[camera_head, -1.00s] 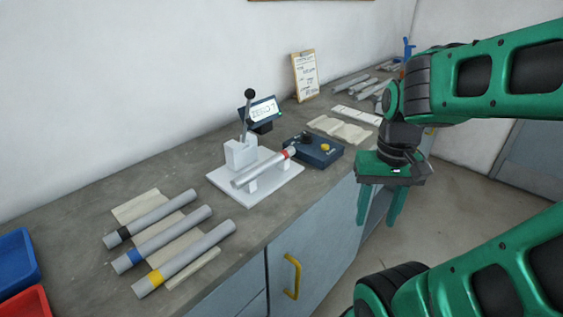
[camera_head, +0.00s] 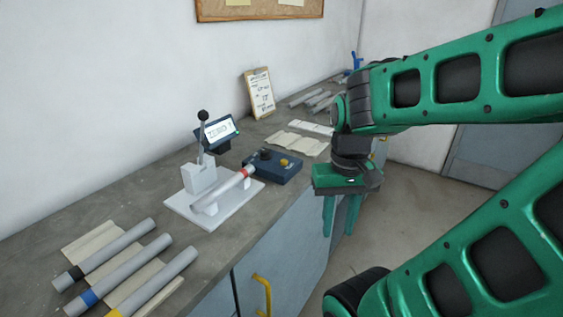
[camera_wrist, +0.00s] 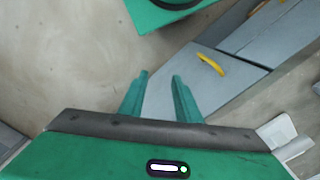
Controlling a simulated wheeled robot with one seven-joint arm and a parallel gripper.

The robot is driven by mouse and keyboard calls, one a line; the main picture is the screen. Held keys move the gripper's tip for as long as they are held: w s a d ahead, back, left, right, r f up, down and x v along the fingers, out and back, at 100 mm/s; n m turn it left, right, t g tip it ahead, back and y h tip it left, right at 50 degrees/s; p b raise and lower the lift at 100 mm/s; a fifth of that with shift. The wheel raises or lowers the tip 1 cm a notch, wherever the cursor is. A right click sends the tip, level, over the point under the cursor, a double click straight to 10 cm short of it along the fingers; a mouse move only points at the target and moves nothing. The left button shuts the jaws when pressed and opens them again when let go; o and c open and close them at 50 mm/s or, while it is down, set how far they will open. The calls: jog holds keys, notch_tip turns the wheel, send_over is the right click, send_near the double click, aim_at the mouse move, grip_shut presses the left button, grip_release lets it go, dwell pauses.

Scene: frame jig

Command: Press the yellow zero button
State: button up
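The yellow zero button (camera_head: 284,162) sits on top of a dark blue box (camera_head: 288,175) near the bench's front edge, beside a black knob (camera_head: 265,154). My gripper (camera_head: 341,230) hangs in front of the bench, to the right of the box and apart from it, fingers pointing down. In the wrist view my gripper (camera_wrist: 160,80) shows its two green fingers spread with nothing between them. The button is not in the wrist view. A display (camera_head: 219,132) stands behind the box; its text is too small to read surely.
A white jig (camera_head: 207,205) with an upright lever holds a red-banded tube (camera_head: 232,188) left of the box. Banded tubes (camera_head: 125,265) lie at the near left. Cloths and grey tubes lie farther back. A clipboard (camera_head: 260,92) leans on the wall. Cabinet handles (camera_head: 264,290) stick out below.

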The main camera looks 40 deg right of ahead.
grip_shut()
dwell(1.4)
